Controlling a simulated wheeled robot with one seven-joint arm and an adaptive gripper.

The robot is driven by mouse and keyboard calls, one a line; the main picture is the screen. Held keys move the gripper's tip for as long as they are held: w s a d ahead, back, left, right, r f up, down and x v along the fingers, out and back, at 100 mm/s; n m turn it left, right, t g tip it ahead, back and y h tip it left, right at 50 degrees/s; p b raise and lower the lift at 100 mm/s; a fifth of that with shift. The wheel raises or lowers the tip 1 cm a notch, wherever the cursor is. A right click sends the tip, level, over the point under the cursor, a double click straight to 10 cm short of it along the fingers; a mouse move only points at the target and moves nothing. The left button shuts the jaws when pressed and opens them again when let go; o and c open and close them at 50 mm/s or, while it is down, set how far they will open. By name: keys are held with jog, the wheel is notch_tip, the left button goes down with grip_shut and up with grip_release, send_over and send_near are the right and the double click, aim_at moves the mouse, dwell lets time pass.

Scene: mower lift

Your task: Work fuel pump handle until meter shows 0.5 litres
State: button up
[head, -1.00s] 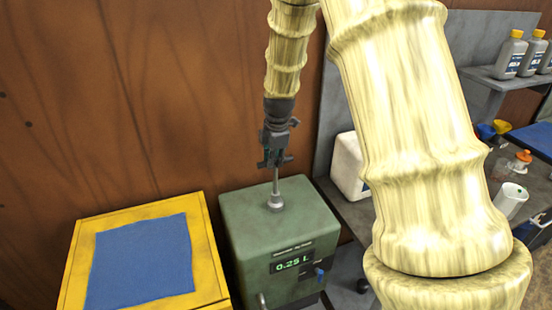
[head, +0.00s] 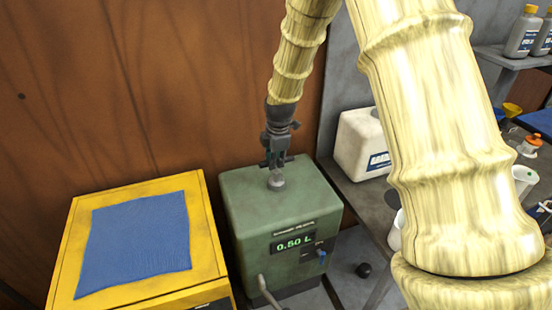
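The green fuel pump (head: 300,222) stands on the floor in the middle of the head view. Its lit meter (head: 294,243) reads 0.50 L. The pump handle's rod is down, with only its collar (head: 277,183) showing clearly on top of the pump. My gripper (head: 276,163) is right above that collar, at the handle, pointing down. The fingers seem closed around the handle, but they are small and dark, and the handle's grip is mostly hidden by them.
A yellow cabinet (head: 62,262) with a blue cloth (head: 140,243) on top stands close to the pump's left. A white canister (head: 362,143) and a grey bench are at right, with bottles (head: 524,32) on a shelf. A wooden wall (head: 130,90) rises behind.

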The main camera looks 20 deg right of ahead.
jog(key=o, duration=0.4)
jog(key=shift+f, duration=0.15)
jog(key=r, duration=0.4)
jog(key=s+r, duration=0.1)
jog(key=r, duration=0.3)
jog(key=s+r, duration=0.1)
jog(key=r, duration=0.2)
jog(key=shift+s+a+r, duration=0.1)
jog(key=shift+s+r, duration=0.05)
jog(key=shift+r, duration=0.25)
dwell(0.8)
